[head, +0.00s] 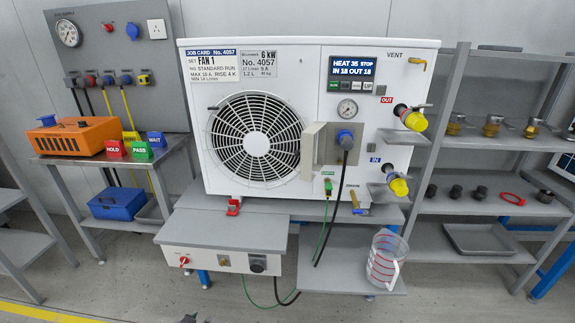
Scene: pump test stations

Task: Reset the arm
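A small dark shape (188,318) pokes in at the bottom edge, left of centre. It may be the tip of my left gripper, but too little shows to tell whether it is open or shut. My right gripper and both arms are out of view. The white heat pump unit (320,70) stands on a grey bench straight ahead, with a round fan grille (255,140). Its display (354,67) reads HEAT 35 STOP, IN 18 OUT 18. A blue plug (345,138) with a black cable sits on its front.
Yellow-ended fittings (413,118) stick out at the unit's right. A measuring jug (383,262) stands on the low shelf. An orange case (76,136) and HOLD, PASS and WAIT blocks sit on the left table. A right shelf (478,210) holds fittings and a tray. Floor in front looks clear.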

